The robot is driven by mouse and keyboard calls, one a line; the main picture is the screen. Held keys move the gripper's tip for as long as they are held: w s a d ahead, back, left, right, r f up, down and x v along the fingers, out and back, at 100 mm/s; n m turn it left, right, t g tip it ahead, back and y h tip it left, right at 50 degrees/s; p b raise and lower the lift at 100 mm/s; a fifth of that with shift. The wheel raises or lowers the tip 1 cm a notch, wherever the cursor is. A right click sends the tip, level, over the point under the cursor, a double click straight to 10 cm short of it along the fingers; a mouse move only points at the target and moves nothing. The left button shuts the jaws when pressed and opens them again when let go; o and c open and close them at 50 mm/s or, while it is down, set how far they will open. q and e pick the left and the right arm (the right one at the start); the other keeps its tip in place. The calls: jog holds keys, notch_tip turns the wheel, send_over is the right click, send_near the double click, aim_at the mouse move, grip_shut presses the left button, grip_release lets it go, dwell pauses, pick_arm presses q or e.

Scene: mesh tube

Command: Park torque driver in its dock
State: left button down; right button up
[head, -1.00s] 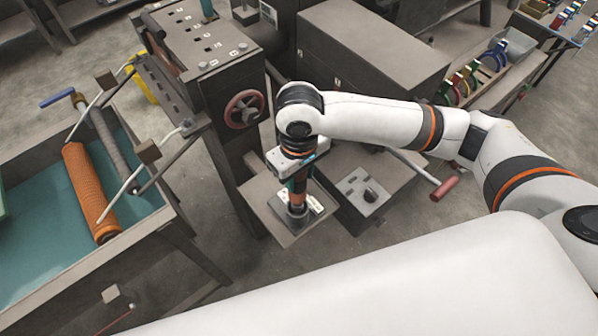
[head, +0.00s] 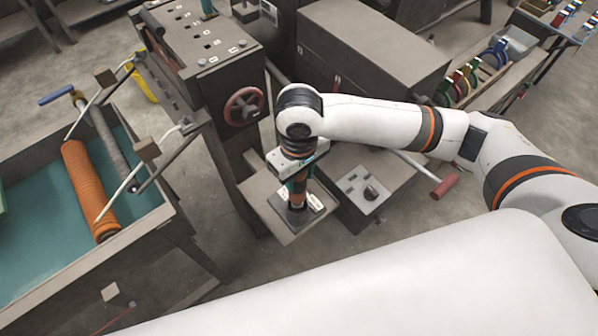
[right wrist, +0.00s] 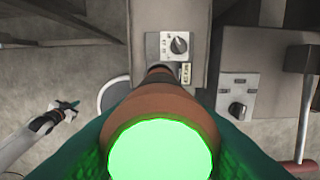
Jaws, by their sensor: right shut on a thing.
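The torque driver (head: 298,187), a dark and orange-brown cylinder, stands about upright under my right gripper (head: 296,172). The right gripper is shut on it. In the right wrist view its round top end (right wrist: 160,152) glows green between my teal fingers, and its brown body (right wrist: 160,103) runs away below. Its lower end is at a dark square block (head: 285,214), apparently the dock, on a small grey shelf (head: 285,235). I cannot tell how far it is seated. A white arm with a small dark gripper (right wrist: 62,116), probably my left one, shows in the right wrist view; its jaws are too small to read.
A grey box with a knob panel (head: 364,192) stands right of the shelf, with a red-handled lever (head: 444,187). A machine with a red handwheel (head: 243,105) stands behind left. A trough with an orange roller (head: 89,190) is at left.

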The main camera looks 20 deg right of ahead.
aim_at(299, 191)
jog(key=shift+f+b, duration=0.9)
jog(key=shift+f, duration=2.25)
dwell(2.5)
jog(key=o, duration=1.2)
jog(key=shift+c, duration=0.2)
notch_tip(299, 191, up, 12)
jog(key=shift+b, duration=0.75)
